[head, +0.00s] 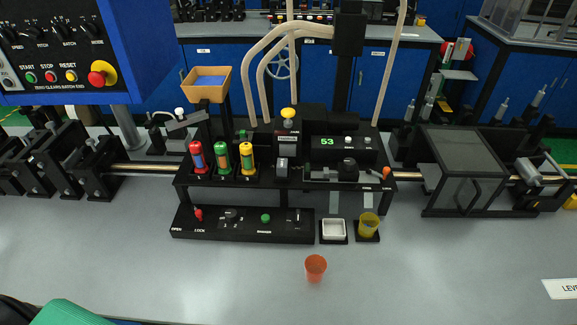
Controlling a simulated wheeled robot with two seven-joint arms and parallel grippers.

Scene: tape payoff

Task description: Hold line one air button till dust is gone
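No air button can be told apart by a readable label. A round green button (265,217) sits on the low black front panel (190,227), which also carries a red lever (198,214) and a dark knob (231,214). A yellow button-like cap (288,113) tops the black machine in the middle. A green "53" shows on the machine's display (327,142). I cannot make out any dust. Neither of my grippers is in view.
Red, green and yellow cylinders (221,157) stand on the machine. A white tray (334,230), a yellow cup (368,224) and an orange cup (316,267) stand in front. A blue control box (150,50) hangs upper left. The front tabletop is mostly clear.

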